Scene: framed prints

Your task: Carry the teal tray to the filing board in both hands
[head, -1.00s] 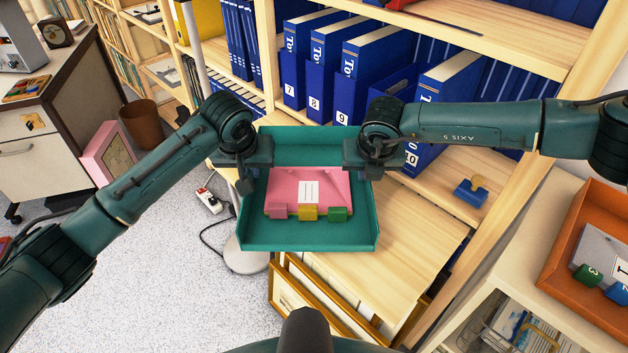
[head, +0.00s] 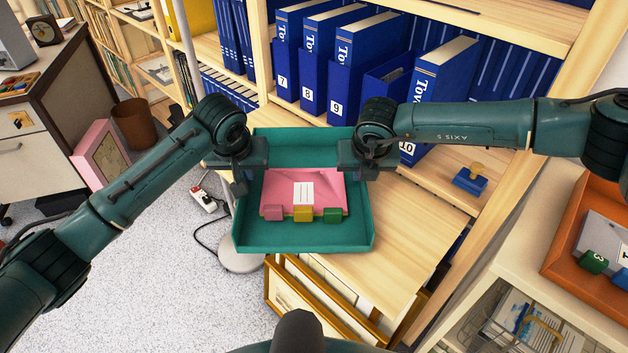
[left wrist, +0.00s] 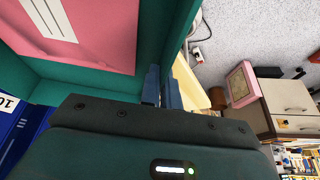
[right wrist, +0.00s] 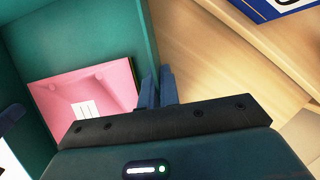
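The teal tray (head: 305,238) is held between my two grippers in the head view, above a light wooden surface. In it lies a pink envelope (head: 322,183) with a white label, and pink, yellow and green blocks (head: 303,213) sit along its near edge. My left gripper (head: 240,180) is shut on the tray's left wall; its fingers show on either side of the wall in the left wrist view (left wrist: 162,88). My right gripper (head: 366,172) is shut on the right wall, also seen in the right wrist view (right wrist: 157,88). I cannot tell which surface is the filing board.
Blue numbered binders (head: 355,60) fill the shelf behind the tray. A blue stamp with a wooden knob (head: 470,178) is on the wood at right. An orange tray (head: 590,240) stands far right. Framed prints (head: 325,308) lean below. A lamp base (head: 242,258) is on the floor.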

